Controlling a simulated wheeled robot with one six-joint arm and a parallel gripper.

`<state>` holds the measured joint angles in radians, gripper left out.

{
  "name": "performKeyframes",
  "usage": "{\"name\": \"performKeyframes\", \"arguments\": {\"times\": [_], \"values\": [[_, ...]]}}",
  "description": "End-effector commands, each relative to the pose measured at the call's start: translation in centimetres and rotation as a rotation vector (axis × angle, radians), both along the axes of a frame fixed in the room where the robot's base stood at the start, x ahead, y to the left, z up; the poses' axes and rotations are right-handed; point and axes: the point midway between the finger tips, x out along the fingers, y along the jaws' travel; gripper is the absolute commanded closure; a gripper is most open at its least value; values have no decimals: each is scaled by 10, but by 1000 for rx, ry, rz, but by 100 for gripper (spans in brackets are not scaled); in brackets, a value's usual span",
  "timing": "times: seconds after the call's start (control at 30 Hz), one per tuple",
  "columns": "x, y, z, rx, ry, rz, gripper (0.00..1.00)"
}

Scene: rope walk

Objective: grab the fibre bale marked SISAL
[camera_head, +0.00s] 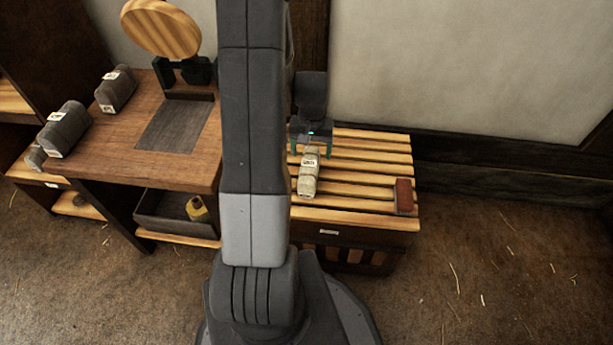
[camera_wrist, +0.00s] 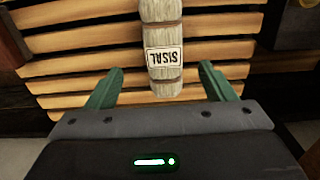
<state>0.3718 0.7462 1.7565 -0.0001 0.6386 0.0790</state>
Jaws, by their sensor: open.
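The pale fibre bale marked SISAL (camera_head: 308,178) lies on the slatted bench top, with dark bands around it and a white label. In the wrist view the bale (camera_wrist: 162,28) stands out between the green fingers, its label upside down. My gripper (camera_head: 311,147) is over the back part of the bench, at the bale's far end. In the wrist view my gripper (camera_wrist: 161,84) is open, with one finger on each side of the bale's near end and a gap on both sides. I cannot tell how high the fingers are above the slats.
A reddish-brown block (camera_head: 403,196) lies at the right of the slatted bench (camera_head: 360,207). On the left, a wooden table (camera_head: 115,146) carries dark grey labelled bales (camera_head: 64,128) and a round wooden disc on a stand (camera_head: 161,28). A dark tray (camera_head: 160,213) with a yellow item sits below.

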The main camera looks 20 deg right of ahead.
Motion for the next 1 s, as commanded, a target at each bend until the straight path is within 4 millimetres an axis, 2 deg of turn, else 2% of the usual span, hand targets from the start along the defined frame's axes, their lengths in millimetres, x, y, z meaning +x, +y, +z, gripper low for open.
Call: {"name": "performKeyframes", "arguments": {"times": [0.03, 0.2, 0.47, 0.8, 1.0], "values": [[-1, 1, -15, 2, 4, 0, 24], [0, 1, -42, 1, 3, 1, 24], [0, 2, -56, 0, 1, 1, 24], [2, 5, -102, 1, 2, 1, 24], [2, 5, -102, 0, 0, 1, 24]]}}
